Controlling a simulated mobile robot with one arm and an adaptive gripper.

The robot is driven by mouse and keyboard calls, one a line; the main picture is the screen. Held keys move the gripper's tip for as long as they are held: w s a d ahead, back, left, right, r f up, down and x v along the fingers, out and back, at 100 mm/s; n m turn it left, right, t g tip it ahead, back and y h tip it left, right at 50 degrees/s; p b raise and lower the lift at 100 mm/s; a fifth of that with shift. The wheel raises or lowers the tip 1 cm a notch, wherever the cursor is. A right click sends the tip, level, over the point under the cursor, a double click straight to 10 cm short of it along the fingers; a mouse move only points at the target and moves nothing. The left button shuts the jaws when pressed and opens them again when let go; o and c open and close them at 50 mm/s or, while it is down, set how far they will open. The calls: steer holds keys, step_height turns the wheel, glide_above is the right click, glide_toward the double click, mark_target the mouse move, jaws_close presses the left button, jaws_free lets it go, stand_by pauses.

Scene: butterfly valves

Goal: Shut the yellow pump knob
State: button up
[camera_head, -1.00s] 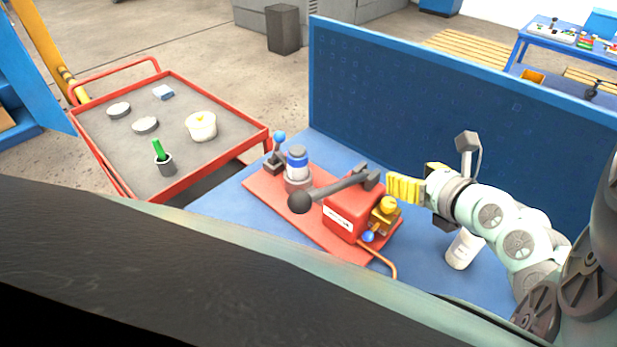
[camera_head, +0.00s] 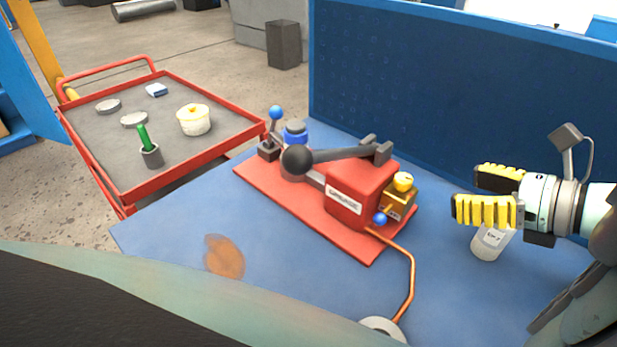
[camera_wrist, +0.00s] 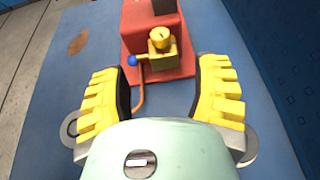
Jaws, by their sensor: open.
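The yellow pump knob (camera_head: 403,181) sits on top of a brass-coloured valve block (camera_head: 399,205) at the right end of the red pump. My gripper (camera_head: 484,194) has yellow ribbed fingers and is open and empty. It is to the right of the knob, apart from it. In the wrist view its two fingers (camera_wrist: 160,95) stand wide apart. The red pump body (camera_head: 350,200) carries a "GREASE" label and a dark lever.
A blue ball-ended handle (camera_head: 380,219) and a copper pipe (camera_head: 411,275) are beside the valve block. A white bottle (camera_head: 490,243) stands beneath my gripper. A blue panel (camera_head: 450,100) rises behind the bench. A red cart (camera_head: 185,170) stands left.

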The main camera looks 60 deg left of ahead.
mark_target(410, 181)
steer(key=p+x, duration=0.1)
steer(key=x, duration=0.9)
steer(key=shift+s+a+p, duration=0.1)
steer(key=shift+a+p, duration=0.2)
steer(key=shift+o, duration=0.2)
